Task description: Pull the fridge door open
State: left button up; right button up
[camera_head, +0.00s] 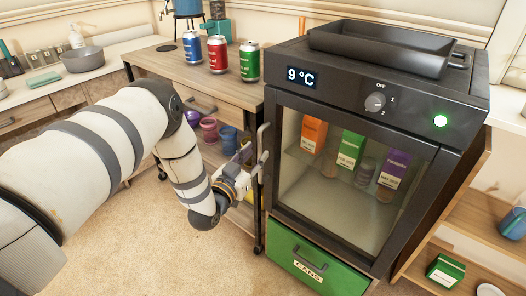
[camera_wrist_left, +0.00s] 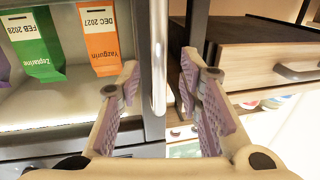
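The small black fridge (camera_head: 360,125) has a glass door that is shut. Its vertical silver handle (camera_head: 263,140) is on the door's left edge. My left gripper (camera_head: 252,160) is beside the lower part of the handle. In the left wrist view, which is upside down, the fingers (camera_wrist_left: 160,80) are spread, with the handle (camera_wrist_left: 159,55) between them. A gap shows on both sides, so the fingers do not appear closed on it. My right gripper is not in view.
Cartons stand inside the fridge, and a black tray (camera_head: 380,45) lies on top. A green drawer (camera_head: 315,265) is below. A wooden counter (camera_head: 165,60) with three cans stands left of the fridge, with cups (camera_head: 209,128) on its shelf. Open floor (camera_head: 150,240) lies in front.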

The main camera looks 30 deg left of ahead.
aim_at(259, 151)
pick_arm(q)
jog(key=w, duration=0.3)
jog(key=shift+w+a, duration=0.15)
jog(key=shift+w, duration=0.05)
jog(key=shift+c, duration=0.3)
grip_shut()
jog(key=shift+s, duration=0.15)
